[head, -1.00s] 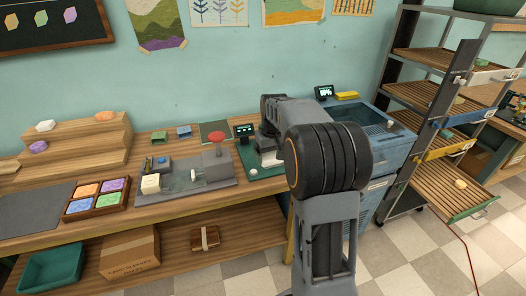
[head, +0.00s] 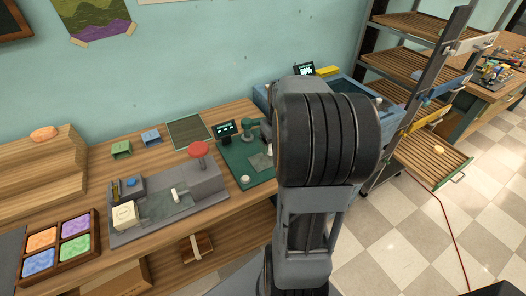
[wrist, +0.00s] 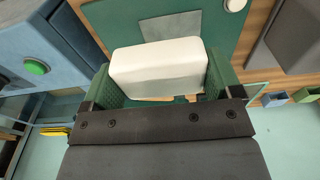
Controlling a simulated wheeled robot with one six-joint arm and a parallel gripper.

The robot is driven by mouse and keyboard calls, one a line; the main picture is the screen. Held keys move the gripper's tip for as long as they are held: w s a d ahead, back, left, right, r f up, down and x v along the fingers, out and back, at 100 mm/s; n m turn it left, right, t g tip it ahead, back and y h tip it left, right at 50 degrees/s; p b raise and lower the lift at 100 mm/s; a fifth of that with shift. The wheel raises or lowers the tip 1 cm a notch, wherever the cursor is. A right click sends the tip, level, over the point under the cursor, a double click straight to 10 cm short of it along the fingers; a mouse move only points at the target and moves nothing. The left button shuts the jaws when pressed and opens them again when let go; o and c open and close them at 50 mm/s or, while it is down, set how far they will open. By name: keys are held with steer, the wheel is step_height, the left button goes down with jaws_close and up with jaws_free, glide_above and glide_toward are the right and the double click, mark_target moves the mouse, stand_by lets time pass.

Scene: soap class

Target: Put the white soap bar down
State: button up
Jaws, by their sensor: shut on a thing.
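My gripper (wrist: 160,80) is shut on a white soap bar (wrist: 158,62) in the wrist view, with a green finger pad at each end of the bar. The bar appears above or close to a dark green board (wrist: 222,32) that has a grey square on it. I cannot tell whether the bar touches anything. In the head view my arm hides the gripper and the bar. The green board (head: 238,166) shows there on the bench, left of my arm, with a small dark display at its back.
A grey device (head: 195,185) with a red knob and a cream block (head: 124,215) stands to the left. A tray of coloured soaps (head: 93,228) is at the far left. A blue container (head: 265,97) is behind my arm; a slatted rack (head: 415,160) stands right.

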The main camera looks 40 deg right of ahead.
glide_above(264, 160)
step_height(264, 160, down, 6)
steer(key=shift+f, duration=1.6)
steer(key=shift+f, duration=0.1)
steer(key=shift+f+b, duration=0.35)
steer(key=shift+f, duration=0.2)
steer(key=o, duration=0.8)
steer(key=shift+o, duration=0.2)
steer(key=shift+r, duration=0.1)
